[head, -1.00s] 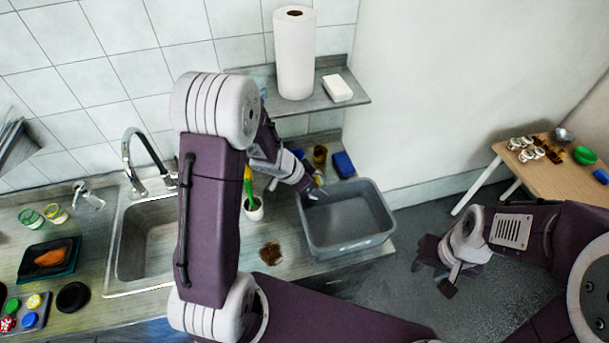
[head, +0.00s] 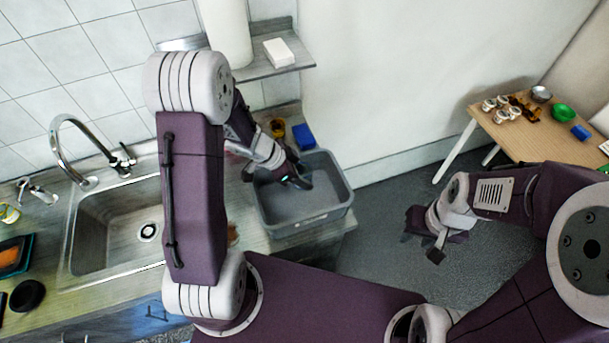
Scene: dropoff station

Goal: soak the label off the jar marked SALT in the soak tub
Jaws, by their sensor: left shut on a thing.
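The grey soak tub (head: 334,213) stands on the counter at the end right of the sink. My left gripper (head: 299,181) reaches in over the tub from its far left side, pointing down and right. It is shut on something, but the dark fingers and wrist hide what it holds. I cannot read a SALT label anywhere. An amber jar (head: 278,127) stands on the counter behind the tub, its marking too small to read. My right gripper (head: 424,236) hangs empty over the floor, right of the tub, its fingers apart.
A blue block (head: 303,136) lies behind the tub. A wall shelf (head: 255,68) holds a paper roll and a white block. The sink (head: 118,225) and tap are at left. A wooden table (head: 490,124) at right carries several small jars and bowls.

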